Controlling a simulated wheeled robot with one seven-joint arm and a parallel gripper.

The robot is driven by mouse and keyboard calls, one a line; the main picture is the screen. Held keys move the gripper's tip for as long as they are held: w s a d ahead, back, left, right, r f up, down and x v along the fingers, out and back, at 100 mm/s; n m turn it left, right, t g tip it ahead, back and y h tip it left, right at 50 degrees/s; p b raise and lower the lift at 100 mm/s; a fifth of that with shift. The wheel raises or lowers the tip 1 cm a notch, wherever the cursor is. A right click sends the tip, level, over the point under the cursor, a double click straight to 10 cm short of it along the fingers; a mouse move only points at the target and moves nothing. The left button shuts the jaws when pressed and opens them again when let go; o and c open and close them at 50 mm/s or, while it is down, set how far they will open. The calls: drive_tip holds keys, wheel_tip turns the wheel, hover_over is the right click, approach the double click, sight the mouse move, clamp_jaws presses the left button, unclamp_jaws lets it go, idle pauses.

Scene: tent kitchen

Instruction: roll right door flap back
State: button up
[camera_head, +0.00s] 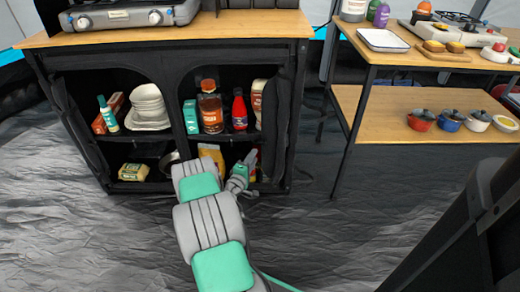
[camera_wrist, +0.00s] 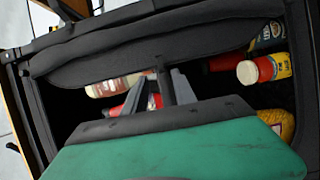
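The black cabinet (camera_head: 180,68) stands ahead with two arched openings. Dark fabric of the right door flap (camera_head: 283,115) is gathered along the right side of the right opening. In the wrist view a thick black fabric roll (camera_wrist: 170,38) spans the top of the picture, beside the opening. My gripper (camera_head: 251,157) is low in front of the right opening, near its right side. In the wrist view its grey fingers (camera_wrist: 158,88) point at the roll, with a dark narrow piece between them. I cannot tell whether they grip it.
Bottles, including a brown one (camera_head: 210,108) and a red one (camera_head: 239,112), stand inside the right opening. White bowls (camera_head: 148,103) sit in the left opening. A wooden shelf table (camera_head: 390,115) stands to the right, with floor between.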

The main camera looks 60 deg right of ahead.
sight(262, 145)
drive_tip(key=d+b, duration=0.1)
drive_tip(key=d, duration=0.3)
drive_tip(key=d+b, duration=0.1)
drive_tip(key=d, duration=0.2)
drive_tip(key=shift+w+d+f, duration=0.1)
drive_tip(key=shift+w+d, duration=0.1)
drive_tip(key=shift+d, duration=0.15)
drive_tip(key=shift+c, duration=0.4)
clamp_jaws()
idle(0.6)
